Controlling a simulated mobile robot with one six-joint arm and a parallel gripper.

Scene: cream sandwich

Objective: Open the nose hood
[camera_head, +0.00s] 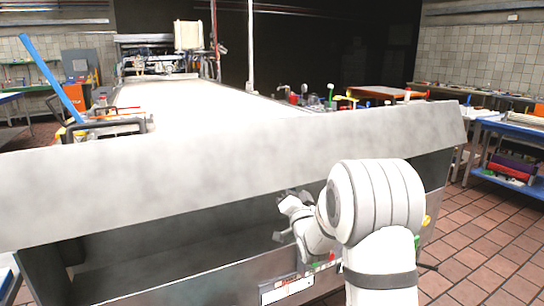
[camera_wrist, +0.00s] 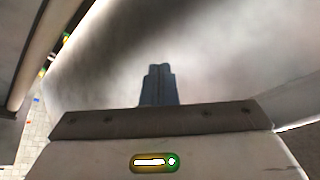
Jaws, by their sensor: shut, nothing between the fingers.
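The nose hood (camera_head: 200,165) is the long pale grey panel across the front of the machine. A dark open space shows beneath its lower edge, so it stands at least partly raised. My gripper (camera_head: 283,218) is under the hood's lower edge, right of the middle, in front of this opening. In the wrist view my gripper (camera_wrist: 160,70) has its fingers together and empty. They point at a blurred pale grey surface (camera_wrist: 225,60), likely the hood's underside. I cannot tell whether they touch it.
A front panel (camera_head: 285,290) with a label and coloured buttons lies below my gripper. The long conveyor bed (camera_head: 185,97) runs back behind the hood. A workbench (camera_head: 510,128) with a lower shelf stands at the right. Tiled floor (camera_head: 480,250) is clear at the right.

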